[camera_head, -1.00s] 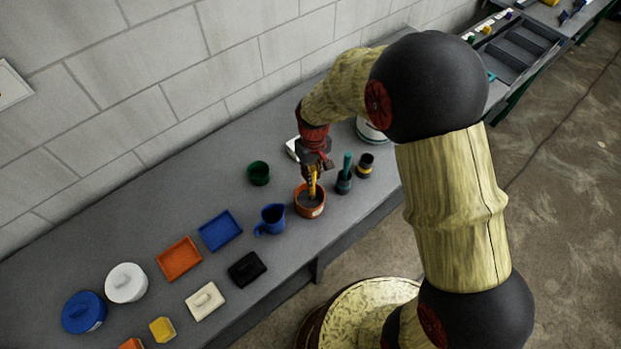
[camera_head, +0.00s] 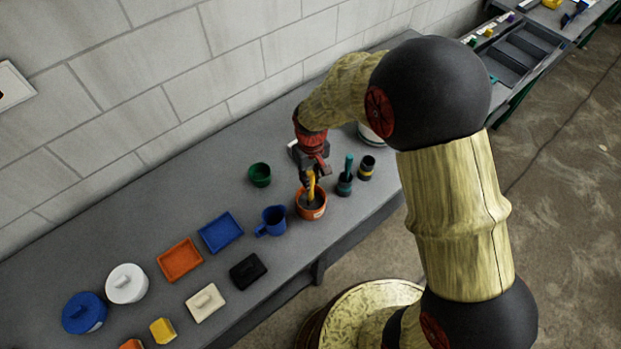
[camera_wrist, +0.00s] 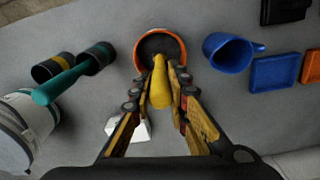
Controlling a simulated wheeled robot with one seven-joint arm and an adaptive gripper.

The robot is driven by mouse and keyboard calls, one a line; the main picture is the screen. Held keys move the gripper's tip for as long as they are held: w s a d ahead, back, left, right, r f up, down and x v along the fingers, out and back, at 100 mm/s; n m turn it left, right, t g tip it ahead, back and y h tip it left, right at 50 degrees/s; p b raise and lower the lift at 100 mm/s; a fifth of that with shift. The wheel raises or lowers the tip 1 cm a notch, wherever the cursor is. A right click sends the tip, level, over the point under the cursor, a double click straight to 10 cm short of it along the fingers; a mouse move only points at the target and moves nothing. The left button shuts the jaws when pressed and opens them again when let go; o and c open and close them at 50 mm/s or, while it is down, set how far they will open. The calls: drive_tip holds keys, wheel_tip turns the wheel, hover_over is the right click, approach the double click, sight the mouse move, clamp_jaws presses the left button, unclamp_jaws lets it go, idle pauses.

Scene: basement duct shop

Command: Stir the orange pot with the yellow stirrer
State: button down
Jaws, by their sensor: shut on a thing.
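The orange pot (camera_head: 311,211) stands upright on the grey bench, with dark contents inside; its round opening also shows in the wrist view (camera_wrist: 141,67). My gripper (camera_head: 312,176) is above the pot and shut on the yellow stirrer (camera_head: 311,187). In the wrist view the yellow stirrer (camera_wrist: 160,85) sits between the two fingers of my gripper (camera_wrist: 161,90), and its far end reaches over or into the pot. How deep the tip goes is hidden.
A blue jug (camera_head: 272,220) stands close left of the pot. A dark cup with a teal-handled tool (camera_head: 347,168) and a dark cup with a yellow band (camera_head: 366,168) stand to its right. A green cup (camera_head: 260,174) is behind left. Blue (camera_head: 221,232) and orange trays (camera_head: 180,260) lie farther left.

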drive_tip(key=shift+r+p, duration=2.35)
drive_tip(key=shift+r, duration=1.75)
drive_tip(key=shift+r+p, duration=1.45)
drive_tip(key=shift+r, duration=1.05)
